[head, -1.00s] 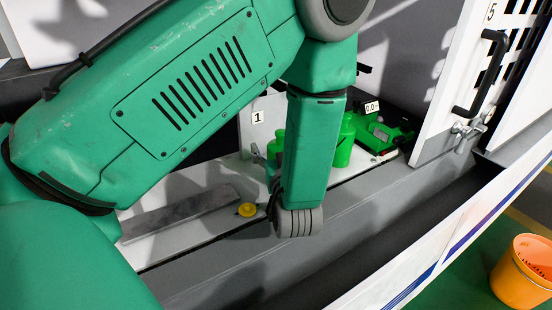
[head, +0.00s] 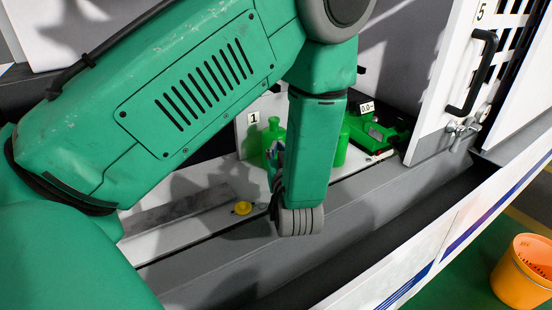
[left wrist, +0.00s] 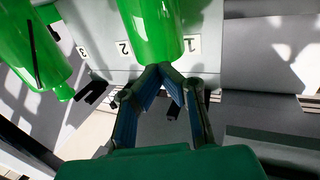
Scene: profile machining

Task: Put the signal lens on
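A small yellow round piece (head: 242,208), possibly the signal lens, lies on the pale ledge left of my left wrist. I cannot tell for certain that it is the lens. My left arm fills much of the head view and mostly hides its gripper. In the left wrist view, my left gripper (left wrist: 164,72) has its fingertips drawn together, with no object clearly between them. The tips overlap the end of a green bottle (left wrist: 155,25) in the picture; I cannot tell whether they touch it. That bottle also shows in the head view (head: 272,138). My right gripper is out of view.
Another green bottle (left wrist: 40,45) stands nearby. A number plate marked 1 (head: 254,118) is behind the bottles. A green device (head: 382,130) is farther right. A white door with a black handle (head: 472,75) and an orange bucket (head: 522,272) are at right. A dark trough runs along the front.

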